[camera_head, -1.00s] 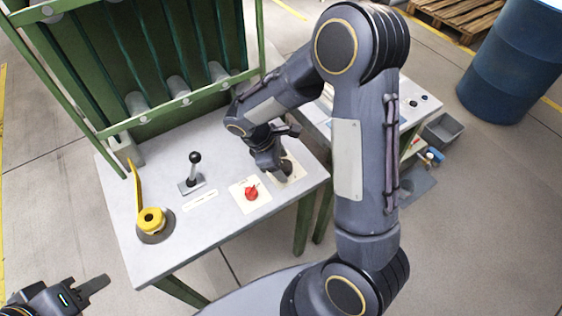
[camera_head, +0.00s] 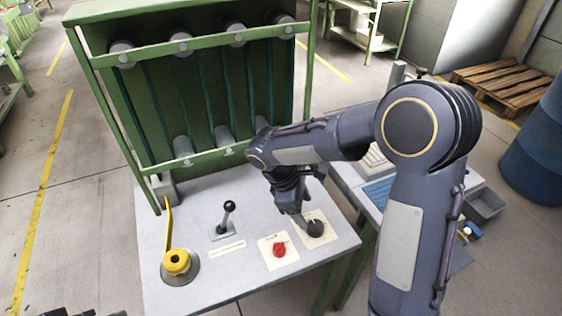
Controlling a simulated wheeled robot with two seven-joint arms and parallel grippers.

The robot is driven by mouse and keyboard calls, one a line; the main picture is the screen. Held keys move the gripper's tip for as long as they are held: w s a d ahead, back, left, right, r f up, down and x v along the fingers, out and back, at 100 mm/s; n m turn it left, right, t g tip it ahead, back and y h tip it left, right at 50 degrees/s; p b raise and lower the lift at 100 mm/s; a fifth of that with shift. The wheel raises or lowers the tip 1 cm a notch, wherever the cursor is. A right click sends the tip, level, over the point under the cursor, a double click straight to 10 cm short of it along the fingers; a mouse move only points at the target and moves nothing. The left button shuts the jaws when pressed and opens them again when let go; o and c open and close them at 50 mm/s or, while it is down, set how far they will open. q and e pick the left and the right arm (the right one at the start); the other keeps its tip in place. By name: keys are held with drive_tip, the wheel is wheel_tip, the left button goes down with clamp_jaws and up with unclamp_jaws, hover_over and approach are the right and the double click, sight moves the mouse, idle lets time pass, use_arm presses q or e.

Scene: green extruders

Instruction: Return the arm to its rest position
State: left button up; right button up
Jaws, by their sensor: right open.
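My right arm comes in from the lower right. Its gripper (camera_head: 301,222) points down over the right part of the grey table top (camera_head: 205,285), close to a dark round knob (camera_head: 315,228) on a pale plate. The gripper is open. Whether a finger touches the knob, I cannot tell. Only a small dark piece of my left gripper (camera_head: 85,312) shows at the bottom left edge, and its fingers are cut off.
A red switch (camera_head: 279,250), a black-knobbed lever (camera_head: 228,207) and a yellow-handled device (camera_head: 177,262) stand on the table. Behind rises a green frame (camera_head: 150,165) with grey cylinders. At right are a grey bin (camera_head: 487,205), a blue barrel (camera_head: 535,150) and a pallet (camera_head: 500,85).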

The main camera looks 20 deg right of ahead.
drive_tip(key=s+r+m+t+y, duration=0.3)
drive_tip(key=s+r+m+y, duration=0.1)
drive_tip(key=s+m, duration=0.3)
drive_tip(key=s+r+m+t+y, duration=0.4)
drive_tip(key=s+r+m, duration=0.2)
drive_tip(key=s, duration=0.5)
drive_tip(key=shift+m+p, duration=0.45)
drive_tip(key=shift+m, duration=0.05)
drive_tip(key=shift+s+a, duration=0.1)
drive_tip(key=shift+c, duration=0.4)
idle(0.5)
